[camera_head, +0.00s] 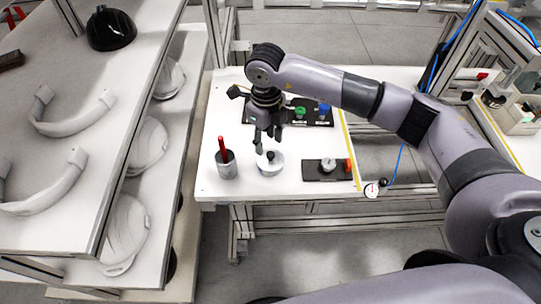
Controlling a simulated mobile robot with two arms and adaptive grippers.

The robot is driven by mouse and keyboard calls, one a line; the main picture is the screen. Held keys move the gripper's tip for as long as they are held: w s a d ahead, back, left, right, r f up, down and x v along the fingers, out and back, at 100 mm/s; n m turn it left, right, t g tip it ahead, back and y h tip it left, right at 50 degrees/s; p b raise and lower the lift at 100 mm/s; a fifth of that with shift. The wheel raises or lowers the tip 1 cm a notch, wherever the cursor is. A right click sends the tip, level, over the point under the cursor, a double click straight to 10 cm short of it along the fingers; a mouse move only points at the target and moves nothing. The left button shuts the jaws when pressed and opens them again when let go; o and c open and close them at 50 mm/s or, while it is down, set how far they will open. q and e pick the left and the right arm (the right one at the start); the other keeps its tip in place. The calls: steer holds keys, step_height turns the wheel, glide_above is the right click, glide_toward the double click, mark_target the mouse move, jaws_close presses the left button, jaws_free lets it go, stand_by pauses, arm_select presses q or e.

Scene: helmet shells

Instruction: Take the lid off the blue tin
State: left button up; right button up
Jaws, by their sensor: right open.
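A small round pale tin (271,169) with a black knob on its lid (270,156) stands near the front of the white worktable; its colour looks whitish rather than clearly blue. The lid appears to be on the tin. My right gripper (267,143) points down just above the lid, with its fingers apart and nothing seen between them. Whether the fingertips touch the knob cannot be told. My left gripper is not in view.
A grey cup (227,170) with a red-handled tool stands left of the tin. A dark plate (327,171) with a round metal piece lies to the right. A black panel (311,119) with green and blue parts lies behind. Shelves with helmet shells (124,228) flank the left.

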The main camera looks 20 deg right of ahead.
mark_target(270, 154)
steer(key=shift+d+f+p, duration=0.15)
steer(key=shift+f+p, duration=0.15)
steer(key=shift+f, duration=0.05)
steer(key=f, duration=0.1)
steer(key=f+p, duration=0.1)
steer(key=f, duration=0.1)
steer(key=shift+s+d+f+p, duration=0.2)
steer(key=shift+d+f+p, duration=0.1)
steer(key=shift+d, duration=0.05)
steer(key=shift+f, duration=0.45)
jaws_close()
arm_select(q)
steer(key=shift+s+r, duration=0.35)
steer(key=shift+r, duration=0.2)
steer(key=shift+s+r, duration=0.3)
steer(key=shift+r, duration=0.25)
arm_select(e)
steer(key=shift+w, duration=0.1)
